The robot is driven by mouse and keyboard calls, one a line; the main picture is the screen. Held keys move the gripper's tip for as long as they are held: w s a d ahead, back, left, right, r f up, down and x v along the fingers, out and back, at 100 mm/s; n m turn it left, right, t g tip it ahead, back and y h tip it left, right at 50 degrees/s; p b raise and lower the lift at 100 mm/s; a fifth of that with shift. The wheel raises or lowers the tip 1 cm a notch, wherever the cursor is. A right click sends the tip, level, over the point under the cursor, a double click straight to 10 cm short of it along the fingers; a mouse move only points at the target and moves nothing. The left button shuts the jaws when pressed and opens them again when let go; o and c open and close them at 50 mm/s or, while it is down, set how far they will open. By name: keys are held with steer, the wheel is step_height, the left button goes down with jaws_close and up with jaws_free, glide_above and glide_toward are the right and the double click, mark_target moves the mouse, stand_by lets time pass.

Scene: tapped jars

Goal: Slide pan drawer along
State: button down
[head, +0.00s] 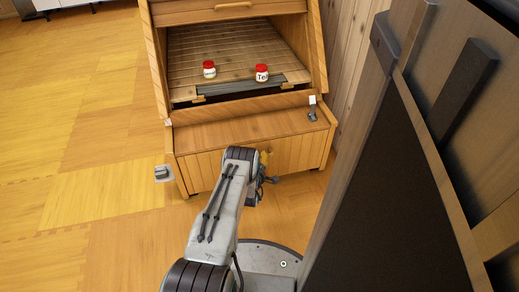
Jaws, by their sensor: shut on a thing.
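The pan drawer (295,150) appears to be the low wooden box with a plank front at the foot of the wooden cabinet. My gripper (268,174) is at the middle of this front, partly hidden behind my own wrist. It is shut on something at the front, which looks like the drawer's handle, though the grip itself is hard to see. A bit of yellow shows beside the fingers.
Two red-lidded jars, one at left (209,69) and one at right (262,73), stand on the slatted shelf (225,45) above. A large dark panel (385,190) rises close on the right. Wooden floor (80,130) is clear at left.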

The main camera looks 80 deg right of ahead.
steer(key=shift+w+d, duration=0.15)
steer(key=c, duration=1)
jaws_free()
steer(key=shift+w+a+r, duration=0.1)
steer(key=shift+a+r, duration=0.3)
steer(key=shift+a, duration=1.55)
steer(key=shift+s+a+r, duration=0.1)
steer(key=shift+a+r, duration=0.25)
steer(key=shift+a, duration=1.65)
steer(key=shift+w+a+r, duration=0.1)
steer(key=shift+a+r, duration=0.3)
steer(key=shift+a, duration=1.55)
